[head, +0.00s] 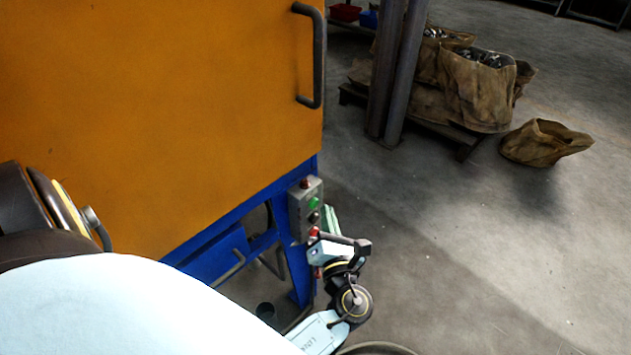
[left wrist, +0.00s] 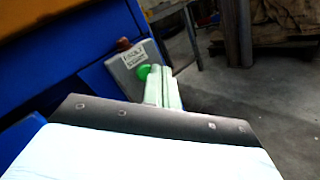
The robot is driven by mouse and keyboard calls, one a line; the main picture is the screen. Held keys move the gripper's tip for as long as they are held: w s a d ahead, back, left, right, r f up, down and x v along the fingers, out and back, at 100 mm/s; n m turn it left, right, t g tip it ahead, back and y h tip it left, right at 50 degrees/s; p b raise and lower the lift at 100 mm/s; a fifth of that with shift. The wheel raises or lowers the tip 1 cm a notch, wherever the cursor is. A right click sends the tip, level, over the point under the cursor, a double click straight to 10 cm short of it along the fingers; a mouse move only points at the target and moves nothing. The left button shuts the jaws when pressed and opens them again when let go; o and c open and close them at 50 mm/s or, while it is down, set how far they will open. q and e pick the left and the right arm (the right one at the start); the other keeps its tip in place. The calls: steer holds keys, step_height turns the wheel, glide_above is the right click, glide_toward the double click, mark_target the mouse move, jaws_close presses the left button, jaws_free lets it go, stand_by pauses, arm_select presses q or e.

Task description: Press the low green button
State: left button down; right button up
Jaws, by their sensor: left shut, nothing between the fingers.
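The grey control box (head: 305,210) is mounted on the blue leg of the orange machine. Its green button (head: 313,203) is below a dark red knob (head: 305,183), with a dark button and a red one lower down. My left gripper (head: 329,211) is shut and empty, its pale green fingers just right of the box. In the left wrist view, the fingertips (left wrist: 160,71) appear right beside the green button (left wrist: 143,72), partly overlapping its right edge. I cannot tell whether they touch it. The lower box is hidden there by the gripper body. My right gripper is not in view.
The orange door (head: 160,110) with a dark handle (head: 318,60) fills the left. Dark posts (head: 395,75) and brown sacks (head: 478,85) on a pallet stand behind. A single sack (head: 545,142) lies on the floor. The floor to the right is clear.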

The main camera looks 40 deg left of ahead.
arm_select(q)
steer(key=shift+a+p, duration=0.35)
steer(key=shift+a, duration=0.1)
steer(key=shift+a, duration=0.45)
stand_by(0.7)
stand_by(0.3)
steer(key=shift+d+p, duration=0.35)
steer(key=shift+d, duration=0.55)
